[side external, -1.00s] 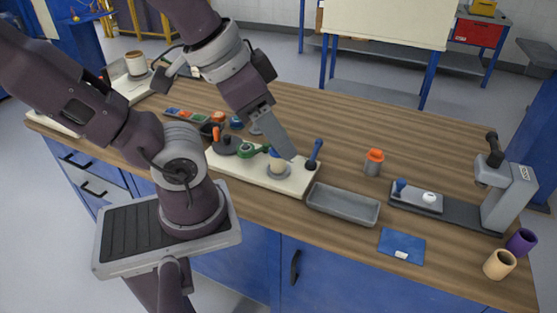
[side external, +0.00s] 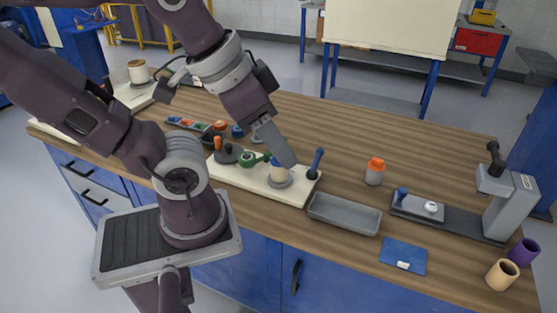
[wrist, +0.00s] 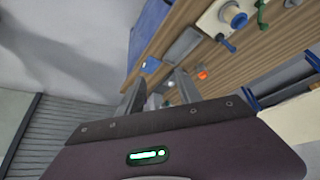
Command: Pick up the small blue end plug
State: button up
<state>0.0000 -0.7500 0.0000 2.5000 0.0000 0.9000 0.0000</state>
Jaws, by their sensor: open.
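Several small blue items are in view: a blue piece in the narrow colour-sorted tray (side external: 174,120), a blue item behind the board (side external: 238,131), and a blue knob on the grey plate at the right (side external: 402,193). I cannot tell for certain which one is the small blue end plug. My gripper touches none of these.
The cream board (side external: 240,179) carries a roller (side external: 279,173), a green part and a blue-handled lever (side external: 316,164). A grey tray (side external: 345,213), an orange-capped jar (side external: 375,172), a press (side external: 508,205), a blue card (side external: 403,256) and two cups are to the right.

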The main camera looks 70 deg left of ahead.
jog(key=w+a+f+m+g+y, duration=0.1)
jog(key=w+a+f+m+g, duration=0.15)
jog(key=w+a, duration=0.55)
jog(key=a+f+m+g, duration=0.1)
jog(key=a+f+m, duration=0.1)
jog(key=a+f, duration=0.2)
jog(key=w+a+f+m+g, duration=0.1)
jog(key=a+f, duration=0.3)
jog(key=a, duration=0.4)
jog(key=w+a+f+m+g+h, duration=0.1)
jog(key=a+f+m, duration=0.2)
jog(key=a+f, duration=0.2)
jog(key=shift+a, duration=1)
jog(key=shift+m, duration=0.25)
notch_tip(320, 180, down, 6)
jog(key=shift+w+d+f, duration=0.1)
jog(key=shift+d+f, duration=0.05)
jog(key=shift+f, duration=0.5)
grip_shut()
